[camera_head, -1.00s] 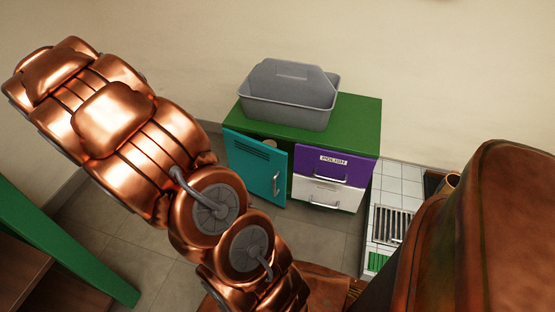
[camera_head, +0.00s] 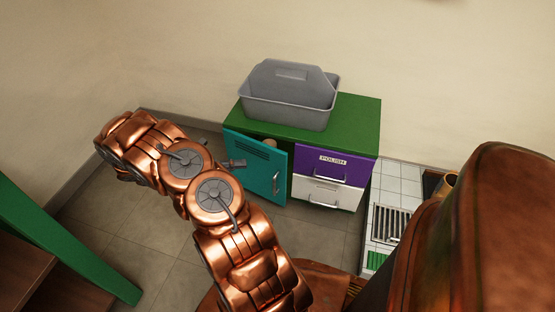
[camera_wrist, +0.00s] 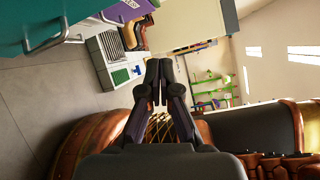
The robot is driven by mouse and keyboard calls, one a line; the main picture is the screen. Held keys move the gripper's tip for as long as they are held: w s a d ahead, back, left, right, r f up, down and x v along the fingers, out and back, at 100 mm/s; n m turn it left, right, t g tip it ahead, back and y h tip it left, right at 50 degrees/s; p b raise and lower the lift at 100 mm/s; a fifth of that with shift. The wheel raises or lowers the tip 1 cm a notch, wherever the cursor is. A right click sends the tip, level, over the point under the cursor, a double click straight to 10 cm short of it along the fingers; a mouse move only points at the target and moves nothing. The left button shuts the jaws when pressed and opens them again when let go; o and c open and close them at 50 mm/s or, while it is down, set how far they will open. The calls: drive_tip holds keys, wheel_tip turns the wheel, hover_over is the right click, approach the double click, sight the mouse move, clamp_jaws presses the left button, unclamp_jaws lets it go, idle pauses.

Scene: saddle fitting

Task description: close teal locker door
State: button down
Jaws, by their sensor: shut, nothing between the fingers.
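The teal locker door (camera_head: 255,165) stands ajar on the left front of the green cabinet (camera_head: 355,112), with a dark gap along its right edge. Its grey handle (camera_head: 276,182) is near that free edge. In the wrist view the teal door (camera_wrist: 22,16) and its handle (camera_wrist: 48,40) show at the upper left. My gripper (camera_head: 240,163) is just left of the door in the head view, small and partly hidden by my arm; I cannot tell whether it touches. In the wrist view my gripper (camera_wrist: 158,68) has its fingers together, empty, pointing away from the door handle.
A grey caddy (camera_head: 285,108) sits on the cabinet top. A purple drawer (camera_head: 322,165) marked POLISH and a white drawer (camera_head: 325,193) are beside the door. A white tiled area with a grate (camera_head: 390,224) lies right. A green-edged bench (camera_head: 60,240) stands left; grey floor (camera_head: 130,235) is open between.

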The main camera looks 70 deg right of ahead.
wheel_tip(320, 180, down, 7)
drive_tip(key=d+n+h, duration=0.1)
drive_tip(key=d+n, duration=0.1)
drive_tip(key=n, duration=0.2)
drive_tip(key=w+d+b+x, duration=0.1)
drive_tip(key=b+x, duration=0.3)
drive_tip(key=x, duration=0.8)
drive_tip(key=shift+d+r, duration=0.3)
drive_tip(key=shift+d, duration=0.6)
drive_tip(key=shift+w+h, duration=0.15)
drive_tip(key=shift+h, duration=0.25)
